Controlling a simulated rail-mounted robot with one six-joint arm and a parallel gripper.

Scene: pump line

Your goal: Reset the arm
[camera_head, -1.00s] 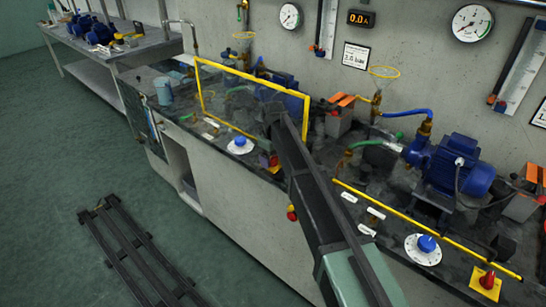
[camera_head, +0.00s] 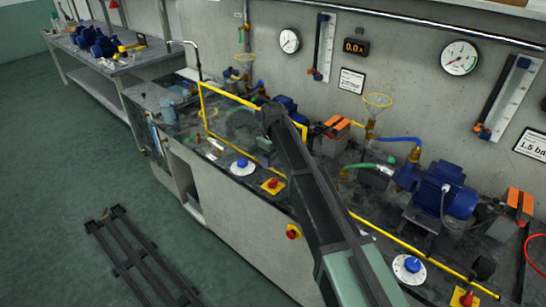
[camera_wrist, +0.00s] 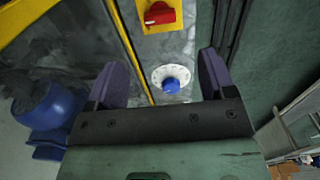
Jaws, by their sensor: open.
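My arm reaches from the bottom right of the head view over the front of the bench. Its end is at the yellow-framed guard, and the jaws are too small to make out there. In the wrist view my gripper (camera_wrist: 162,72) is open, with its two dark fingers wide apart and nothing held. A white dial with a blue knob (camera_wrist: 171,84) shows between the fingers, apart from them. A red switch on a yellow plate (camera_wrist: 158,14) shows above it.
A yellow-framed guard (camera_head: 202,105) stands on the bench beside my arm's end. A blue pump motor (camera_head: 446,188), hoses and a yellow rail (camera_head: 410,238) lie to the right. Gauges (camera_head: 460,54) hang on the wall. The green floor (camera_head: 60,190) at left is open, apart from a dark rail track (camera_head: 135,258).

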